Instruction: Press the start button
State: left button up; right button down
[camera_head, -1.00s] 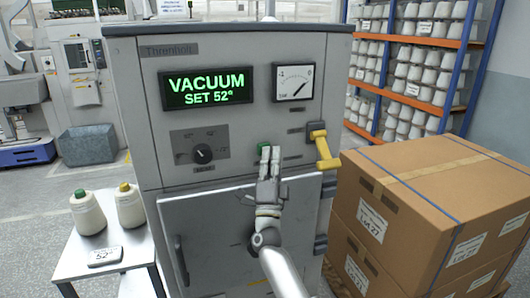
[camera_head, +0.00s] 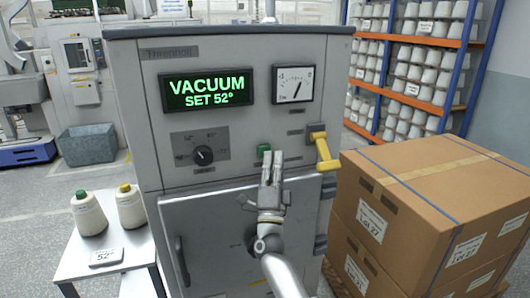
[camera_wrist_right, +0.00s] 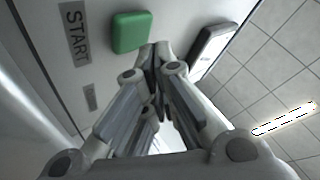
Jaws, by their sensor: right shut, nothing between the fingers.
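The green start button (camera_head: 264,150) is on the front panel of the grey machine (camera_head: 240,125), below the gauge. The button also shows large in the right wrist view (camera_wrist_right: 131,32), beside a plate reading START (camera_wrist_right: 75,32). My right gripper (camera_head: 272,156) is shut and empty, just below the button in the head view. In the right wrist view its closed fingertips (camera_wrist_right: 155,50) are near the button's lower right corner, and whether they touch the panel cannot be told. My left gripper is out of view.
The display (camera_head: 206,89) reads VACUUM SET 52°. A dial knob (camera_head: 203,155) is left of the button, and a yellow lever (camera_head: 325,150) juts out to its right. Cardboard boxes (camera_head: 430,190) stand at the right. A small table (camera_head: 130,258) with two thread cones stands at the left.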

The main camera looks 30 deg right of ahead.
jog(key=s+p, duration=0.1)
jog(key=s, duration=0.1)
jog(key=s+a+p, duration=0.1)
jog(key=s, duration=0.2)
jog(key=shift+a, duration=0.1)
jog(key=shift+w, duration=0.1)
dwell(0.8)
